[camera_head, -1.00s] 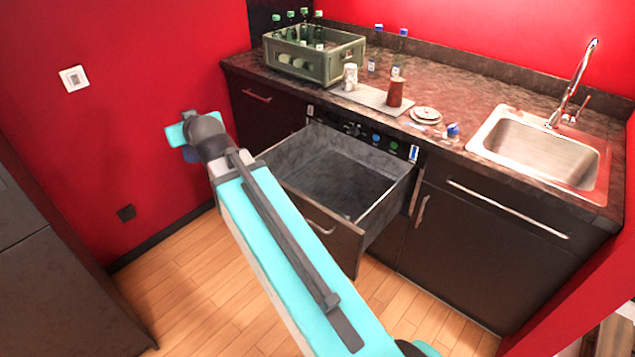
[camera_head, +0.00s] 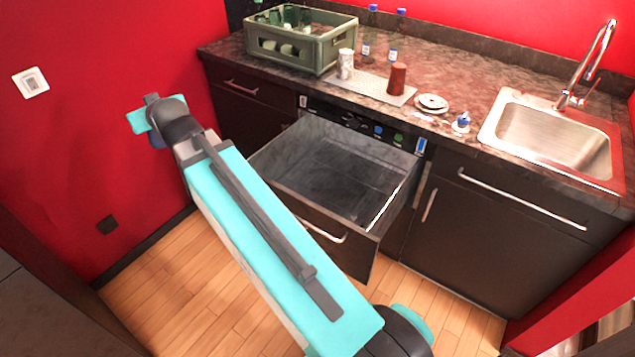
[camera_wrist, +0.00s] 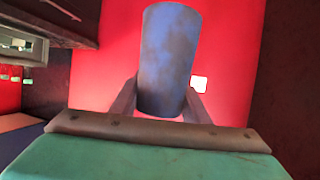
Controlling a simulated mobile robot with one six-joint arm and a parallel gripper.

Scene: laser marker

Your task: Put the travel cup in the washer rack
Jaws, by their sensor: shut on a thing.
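The travel cup (camera_wrist: 168,55) is a blue, scuffed, tapered cup. In the wrist view it stands between the two fingers of my gripper (camera_wrist: 163,98), which is shut on it. In the head view my arm reaches up to the left, and only a small blue bit (camera_head: 156,141) shows beside its end; I cannot tell whether that is the cup. The washer is an open, pulled-out grey drawer (camera_head: 378,228) under the counter, right of my arm's end. It looks empty inside, and its near left part is hidden by my arm. A separate rack cannot be made out.
The counter (camera_head: 455,62) holds a green bottle crate (camera_head: 290,52), a white jar (camera_head: 345,64), a red-brown cup (camera_head: 397,79), stacked saucers (camera_head: 432,103) and several bottles. A sink (camera_head: 550,130) is at the right. The red wall (camera_head: 80,150) lies close to my arm's left.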

